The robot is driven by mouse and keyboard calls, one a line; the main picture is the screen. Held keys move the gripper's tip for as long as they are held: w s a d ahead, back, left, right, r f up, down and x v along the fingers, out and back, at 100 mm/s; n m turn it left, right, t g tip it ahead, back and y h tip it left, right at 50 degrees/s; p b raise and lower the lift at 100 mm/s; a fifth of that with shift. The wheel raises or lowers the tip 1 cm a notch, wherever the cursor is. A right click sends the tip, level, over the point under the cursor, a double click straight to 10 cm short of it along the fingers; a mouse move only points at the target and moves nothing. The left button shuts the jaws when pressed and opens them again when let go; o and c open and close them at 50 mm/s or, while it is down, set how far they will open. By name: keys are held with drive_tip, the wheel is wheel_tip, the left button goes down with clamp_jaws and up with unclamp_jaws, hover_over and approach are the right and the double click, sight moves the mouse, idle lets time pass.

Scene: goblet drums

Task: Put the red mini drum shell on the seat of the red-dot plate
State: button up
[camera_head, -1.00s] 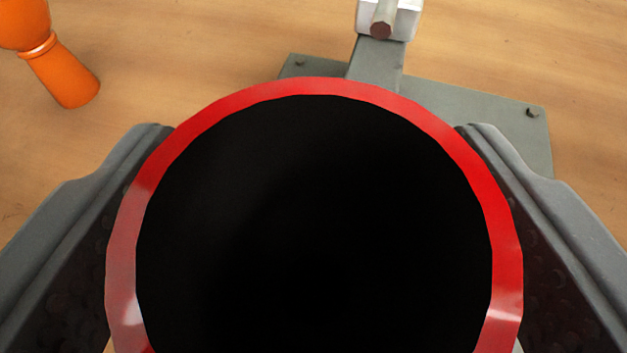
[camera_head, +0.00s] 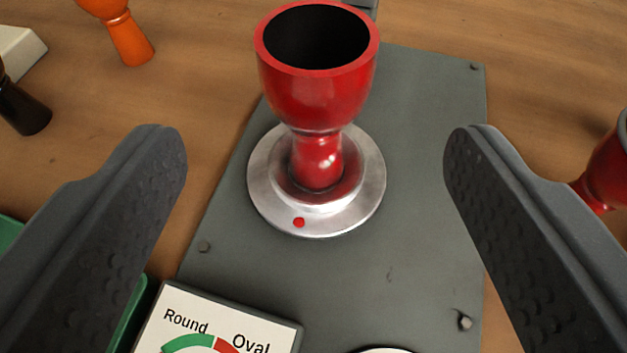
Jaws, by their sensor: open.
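The red mini drum shell (camera_head: 318,95) is a goblet shape with a dark open mouth. It stands upright on the round silver seat (camera_head: 265,190), which has a red dot on its front rim, on the grey plate (camera_head: 420,150). The foot of the shell is inside the raised ring of the seat. My gripper (camera_head: 315,155) is open and empty. Its two fingers are wide apart, left and right of the shell and nearer the camera, touching nothing.
An orange goblet drum (camera_head: 130,38) and a dark one (camera_head: 22,105) are at the left. Another red drum (camera_head: 605,165) is at the right edge. A Round/Oval dial card (camera_head: 220,320) lies at the front, next to a green tray edge (camera_head: 132,315).

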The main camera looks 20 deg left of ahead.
drive_tip(key=shift+s+d+r, duration=0.15)
drive_tip(key=shift+s+r, duration=0.05)
drive_tip(key=shift+s, duration=0.35)
